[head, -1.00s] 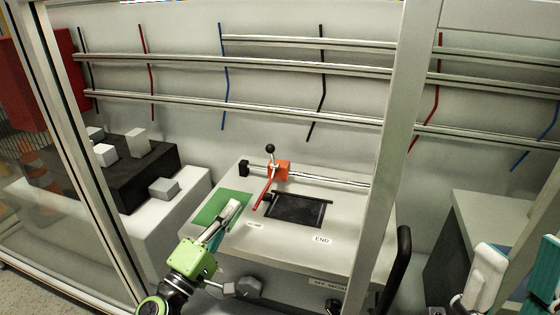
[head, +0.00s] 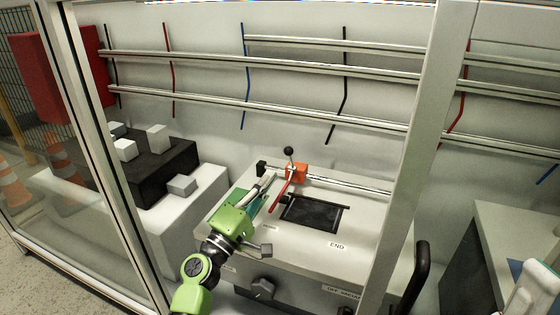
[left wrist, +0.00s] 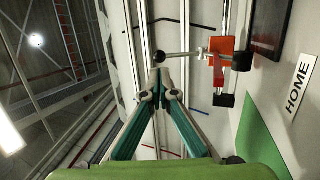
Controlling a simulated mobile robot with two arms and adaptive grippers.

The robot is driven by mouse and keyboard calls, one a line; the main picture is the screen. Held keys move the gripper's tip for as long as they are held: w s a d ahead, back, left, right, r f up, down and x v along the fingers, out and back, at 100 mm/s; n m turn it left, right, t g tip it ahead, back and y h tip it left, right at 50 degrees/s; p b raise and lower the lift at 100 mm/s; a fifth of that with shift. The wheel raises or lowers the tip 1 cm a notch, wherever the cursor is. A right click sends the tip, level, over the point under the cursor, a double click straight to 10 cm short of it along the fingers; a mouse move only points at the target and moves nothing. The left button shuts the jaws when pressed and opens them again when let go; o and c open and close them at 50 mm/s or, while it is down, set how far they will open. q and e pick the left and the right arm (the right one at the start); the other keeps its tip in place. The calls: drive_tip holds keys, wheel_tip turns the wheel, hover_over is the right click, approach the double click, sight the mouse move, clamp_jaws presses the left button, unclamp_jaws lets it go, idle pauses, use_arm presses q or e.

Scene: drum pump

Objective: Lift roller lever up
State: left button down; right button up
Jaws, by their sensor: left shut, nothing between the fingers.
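The roller unit is an orange block (head: 297,170) on a silver rail. A lever with a black ball knob (head: 288,151) points up from it, and a red bar (head: 281,195) slants down towards the front. My left gripper (head: 268,180) is shut and empty, left of the red bar and below the knob. In the left wrist view the closed fingertips (left wrist: 160,76) lie just below the black knob (left wrist: 159,59) in the picture; I cannot tell whether they touch. The orange block (left wrist: 222,48) is to their right. My right gripper (head: 535,288) shows only in part at the lower right.
A black plate (head: 312,213) lies on the white bench, with an END label (head: 337,246) in front. A black block with grey cubes (head: 150,172) stands to the left. A frame post (head: 425,150) crosses the view right of the bench.

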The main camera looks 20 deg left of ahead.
use_arm(q)
drive_tip(key=x, duration=0.6)
drive_tip(key=shift+s, duration=0.1)
